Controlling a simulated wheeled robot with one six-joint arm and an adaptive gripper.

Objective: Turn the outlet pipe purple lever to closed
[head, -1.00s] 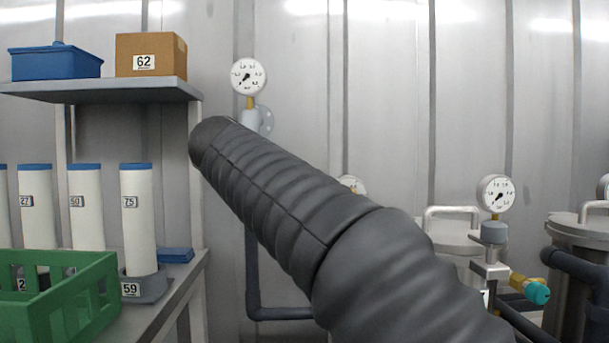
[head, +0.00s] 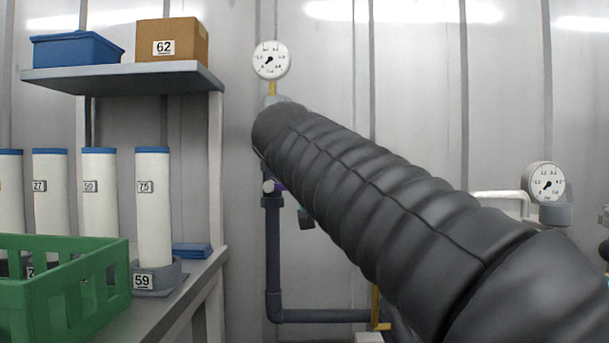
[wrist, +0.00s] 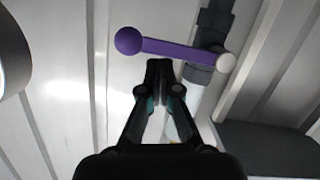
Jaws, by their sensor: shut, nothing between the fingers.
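The purple lever (wrist: 170,48) shows in the wrist view, a straight bar with a purple ball at its left end and a pale round hub (wrist: 225,62) at its right end. The hub sits on the dark outlet pipe (wrist: 214,22), and the bar lies across the pipe's line. My gripper (wrist: 160,66) is shut and empty, its tips just below the bar in the picture; I cannot tell whether they touch it. In the head view my sleeved arm hides the gripper and most of the lever; only a small purple bit (head: 279,187) shows beside the pipe.
A pressure gauge (head: 270,60) stands above the pipe. At left, a shelf (head: 130,78) holds a blue bin (head: 76,50) and a cardboard box (head: 172,40). Below are several white cylinders (head: 153,205) and a green crate (head: 62,290). Another gauge (head: 545,183) is at right.

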